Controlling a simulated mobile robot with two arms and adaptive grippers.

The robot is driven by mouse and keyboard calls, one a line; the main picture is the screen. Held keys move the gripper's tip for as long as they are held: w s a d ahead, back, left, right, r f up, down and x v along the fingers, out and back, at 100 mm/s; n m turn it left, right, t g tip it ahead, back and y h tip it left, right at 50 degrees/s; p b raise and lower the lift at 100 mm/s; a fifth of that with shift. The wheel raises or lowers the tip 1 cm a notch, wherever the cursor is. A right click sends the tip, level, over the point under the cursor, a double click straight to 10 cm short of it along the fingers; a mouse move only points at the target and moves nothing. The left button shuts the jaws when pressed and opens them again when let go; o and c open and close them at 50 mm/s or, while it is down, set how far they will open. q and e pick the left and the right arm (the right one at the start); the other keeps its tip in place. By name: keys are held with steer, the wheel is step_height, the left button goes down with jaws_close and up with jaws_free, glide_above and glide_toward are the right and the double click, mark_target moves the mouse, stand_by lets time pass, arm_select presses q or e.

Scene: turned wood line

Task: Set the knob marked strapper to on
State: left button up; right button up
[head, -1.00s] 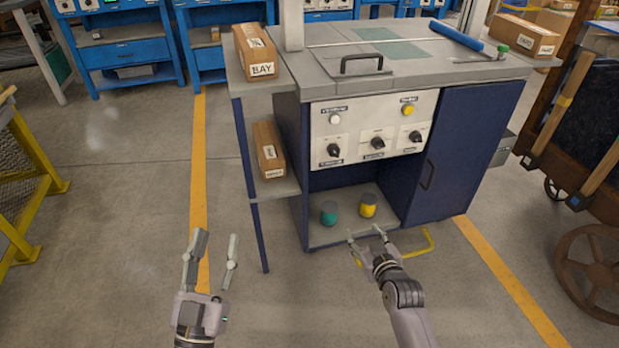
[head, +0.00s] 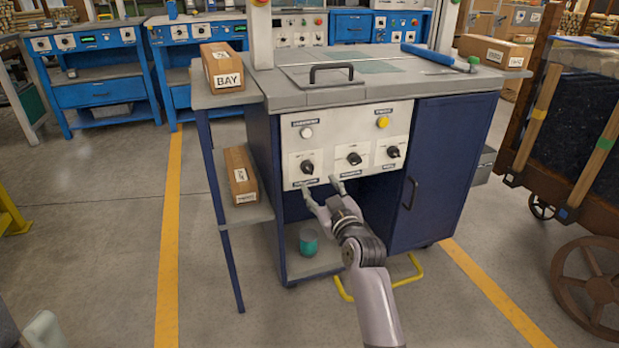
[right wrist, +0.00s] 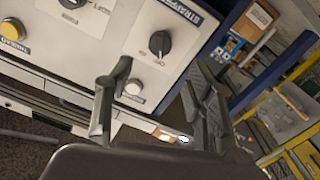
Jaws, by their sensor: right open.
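The control panel (head: 347,140) on the blue cabinet carries a row of three black knobs. The left knob (head: 307,167) has a white button above it and a label below. In the right wrist view this knob (right wrist: 160,43) sits beside the label STRAPPER (right wrist: 185,12); its on and off marks are too small to read. My right gripper (head: 321,188) is open and empty, just below and right of that knob, apart from it. In the right wrist view the open fingers (right wrist: 158,75) show in front of the panel. Part of my left gripper (head: 45,328) shows at the lower left.
The middle knob (head: 354,159) and right knob (head: 392,152) are close by. A yellow button (head: 382,122) is above. A side shelf with cartons (head: 223,68) stands left. A teal object (head: 308,241) sits in the open bay below. Floor at left is clear.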

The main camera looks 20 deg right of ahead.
mark_target(309, 171)
steer(key=w+b, duration=0.3)
steer(key=w, duration=0.5)
steer(key=shift+w+a, duration=0.15)
steer(key=shift+w, duration=0.25)
steer(key=shift+c, duration=0.3)
steer(key=c, duration=1.1)
